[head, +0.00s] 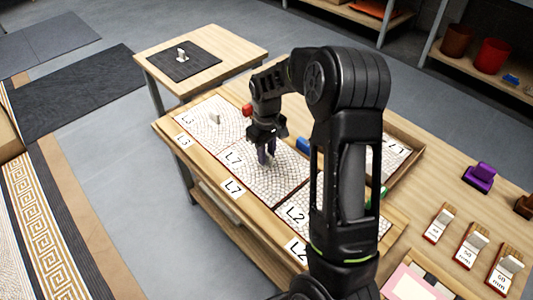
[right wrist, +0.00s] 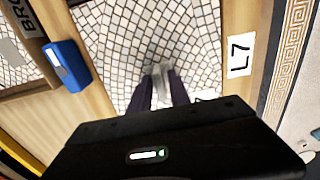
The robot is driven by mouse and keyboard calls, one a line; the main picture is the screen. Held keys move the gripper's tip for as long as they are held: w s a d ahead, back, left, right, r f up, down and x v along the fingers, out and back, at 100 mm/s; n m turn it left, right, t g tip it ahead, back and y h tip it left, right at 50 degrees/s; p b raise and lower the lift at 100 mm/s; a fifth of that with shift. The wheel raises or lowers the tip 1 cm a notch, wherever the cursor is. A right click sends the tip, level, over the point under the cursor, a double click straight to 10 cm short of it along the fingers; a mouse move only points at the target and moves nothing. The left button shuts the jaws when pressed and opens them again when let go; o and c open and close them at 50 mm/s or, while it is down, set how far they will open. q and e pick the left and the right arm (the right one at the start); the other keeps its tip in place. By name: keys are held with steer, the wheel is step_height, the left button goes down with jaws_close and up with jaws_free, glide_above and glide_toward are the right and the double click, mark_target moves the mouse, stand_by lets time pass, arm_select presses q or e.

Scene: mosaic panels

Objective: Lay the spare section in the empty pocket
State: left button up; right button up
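The spare section (head: 237,147), a pale cobbled mosaic tile marked L7, lies at the L7 pocket, between the L3 and L2 sections. It looks flat there; whether it is fully seated I cannot tell. It fills the right wrist view (right wrist: 195,40) too. My right gripper (head: 267,155) is low over its middle. In the right wrist view its fingers (right wrist: 161,88) stand either side of the section's grey knob (right wrist: 161,80), seemingly touching it. The wooden panel frame (head: 213,181) carries an L7 label beside this pocket. My left gripper is out of view.
The L3 section (head: 200,117) and L2 section (head: 297,212) flank it. A tray (head: 408,172) to the right holds another tile. A blue block (right wrist: 67,66) stands close by. A side table (head: 228,50) has a black mat (head: 205,60). Knobbed blocks stand at right.

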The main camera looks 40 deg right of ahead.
steer(key=shift+o, duration=0.7)
steer(key=shift+r, duration=0.15)
step_height(320, 180, up, 12)
steer(key=p, duration=0.2)
stand_by(0.6)
